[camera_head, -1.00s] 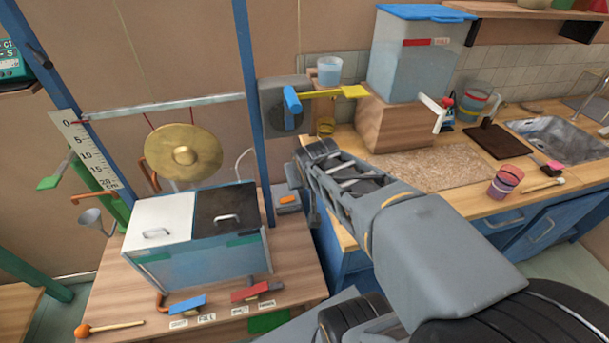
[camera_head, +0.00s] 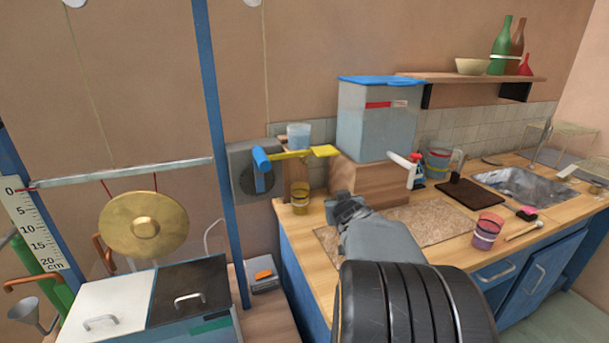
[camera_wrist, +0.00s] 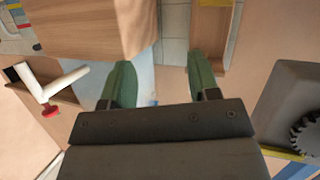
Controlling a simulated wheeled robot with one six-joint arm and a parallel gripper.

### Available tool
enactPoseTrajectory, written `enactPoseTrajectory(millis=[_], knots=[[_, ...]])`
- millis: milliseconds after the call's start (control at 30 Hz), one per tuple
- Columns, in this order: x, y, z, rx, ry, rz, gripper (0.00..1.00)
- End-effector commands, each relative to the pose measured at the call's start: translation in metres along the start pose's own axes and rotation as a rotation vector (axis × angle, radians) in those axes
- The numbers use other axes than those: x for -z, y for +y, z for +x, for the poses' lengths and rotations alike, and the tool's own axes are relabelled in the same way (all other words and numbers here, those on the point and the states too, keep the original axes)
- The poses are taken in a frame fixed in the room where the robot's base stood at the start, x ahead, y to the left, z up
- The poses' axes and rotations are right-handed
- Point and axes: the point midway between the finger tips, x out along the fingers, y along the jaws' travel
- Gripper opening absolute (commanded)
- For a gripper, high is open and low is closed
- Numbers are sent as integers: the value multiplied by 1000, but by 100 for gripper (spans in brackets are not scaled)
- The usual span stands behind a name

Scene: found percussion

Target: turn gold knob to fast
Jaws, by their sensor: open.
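I cannot make out a gold knob or a "fast" mark in either view. The only large gold thing is the round gong (camera_head: 144,224), hanging from a metal bar in the head view. My gripper (camera_wrist: 162,75) is open and empty in the wrist view, with its two green fingers apart. A grey wall unit with a dark disc (camera_head: 242,180) stands behind a blue handle (camera_head: 261,159) and yellow paddle (camera_head: 320,151).
A wooden block (camera_head: 368,184) carries a clear blue-lidded tank (camera_head: 375,122) with a white, red-handled tap (camera_head: 405,163). A blue post (camera_head: 212,140) stands left. A pink cup (camera_head: 487,231) is at right.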

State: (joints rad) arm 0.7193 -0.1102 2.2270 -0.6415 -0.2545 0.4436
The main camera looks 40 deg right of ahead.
Motion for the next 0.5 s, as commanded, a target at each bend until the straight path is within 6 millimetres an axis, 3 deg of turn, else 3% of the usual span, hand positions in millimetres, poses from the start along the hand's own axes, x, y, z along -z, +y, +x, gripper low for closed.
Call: enactPoseTrajectory(millis=[200,367,500], knots=[[55,-23,-1,188,272,19,55],[70,-36,-6,269,345,53,55],[76,-41,4,284,354,77,55]])
